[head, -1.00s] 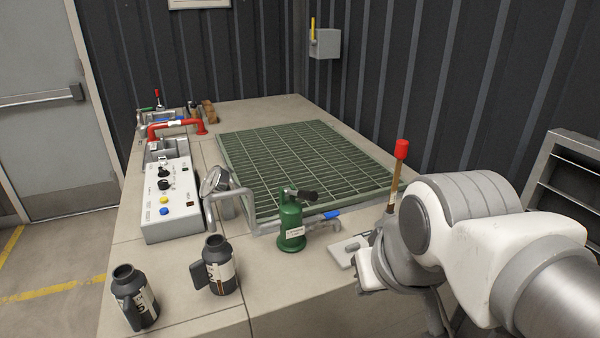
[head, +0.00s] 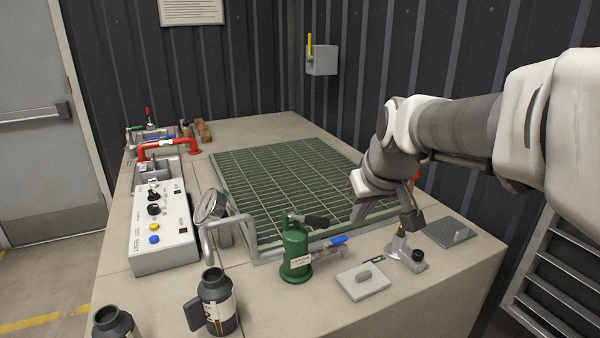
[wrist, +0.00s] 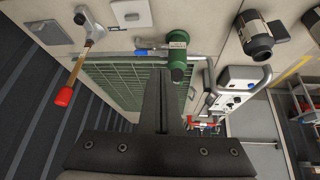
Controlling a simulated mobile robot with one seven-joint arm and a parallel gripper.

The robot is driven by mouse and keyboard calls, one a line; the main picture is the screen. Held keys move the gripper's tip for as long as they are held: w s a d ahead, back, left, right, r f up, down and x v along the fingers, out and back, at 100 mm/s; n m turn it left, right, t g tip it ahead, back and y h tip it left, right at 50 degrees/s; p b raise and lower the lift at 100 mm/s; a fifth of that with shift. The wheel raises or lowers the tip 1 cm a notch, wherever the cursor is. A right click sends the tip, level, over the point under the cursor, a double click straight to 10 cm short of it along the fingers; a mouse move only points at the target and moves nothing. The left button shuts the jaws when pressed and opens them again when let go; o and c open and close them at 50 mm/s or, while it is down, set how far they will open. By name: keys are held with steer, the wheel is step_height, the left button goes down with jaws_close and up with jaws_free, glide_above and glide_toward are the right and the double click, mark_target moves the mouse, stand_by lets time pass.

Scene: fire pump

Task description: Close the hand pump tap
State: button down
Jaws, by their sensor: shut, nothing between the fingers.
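The tap with a blue lever (head: 336,240) sits on the metal pipe at the front edge of the green grating, just right of a green bottle-shaped fitting (head: 296,252). In the wrist view the blue lever (wrist: 144,52) lies left of the green fitting (wrist: 177,55).
A control box (head: 165,232), a gauge (head: 211,206) and a bent grey pipe (head: 230,222) stand left of the tap. Dark canisters (head: 218,305) are at the front left. A small plate (head: 362,281) lies in front. The grating (head: 270,170) is clear.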

steer(key=w+f+n+y+b, duration=0.1)
steer(key=w+f, duration=0.3)
steer(key=w, duration=0.3)
steer(key=w+f+b, duration=0.1)
steer(key=w+f, duration=0.2)
steer(key=w, duration=0.4)
steer(key=t+y+b, duration=0.1)
steer(key=b, duration=0.2)
glide_above(335, 241)
steer(key=d, duration=0.3)
step_height(335, 241, down, 12)
steer(key=shift+w+n, duration=0.2)
steer(key=shift+n, duration=0.2)
steer(key=shift+a, duration=0.1)
steer(key=x, duration=1)
steer(key=shift+f, duration=0.1)
steer(key=shift+s+d, duration=0.4)
steer(key=shift+s, duration=0.45)
steer(key=shift+s+d, duration=0.2)
steer(key=shift+s, duration=0.3)
steer(key=shift+s+d, duration=0.15)
steer(key=shift+s, duration=0.35)
